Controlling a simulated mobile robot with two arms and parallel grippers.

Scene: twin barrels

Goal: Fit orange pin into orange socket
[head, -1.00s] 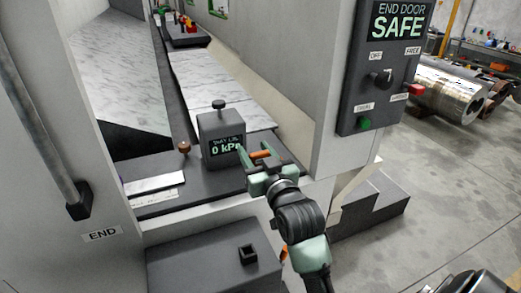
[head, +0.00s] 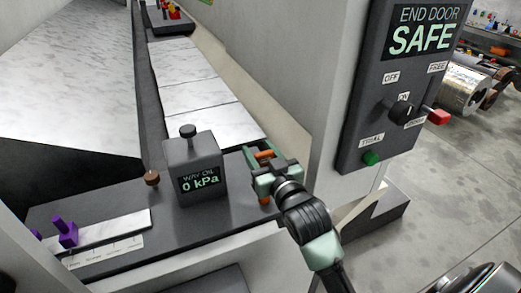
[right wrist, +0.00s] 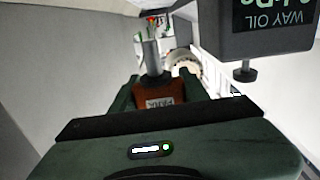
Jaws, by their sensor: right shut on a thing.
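The orange pin (head: 264,154) is between the fingertips of my right gripper (head: 262,162), which is shut on it just right of the way oil box. In the right wrist view the pin's orange labelled block (right wrist: 160,98) sits between the jaws, and a grey shank (right wrist: 151,55) extends beyond it. A small orange patch shows under the gripper in the head view; I cannot tell what it belongs to. I cannot make out the orange socket clearly. My left gripper is not in view.
The way oil box (head: 195,165), reading 0 kPa, stands close left of my gripper. A brown knob (head: 152,178) and purple pieces (head: 66,232) are further left. The end door panel (head: 400,90) is on a wall to the right. White slabs (head: 205,112) lie behind.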

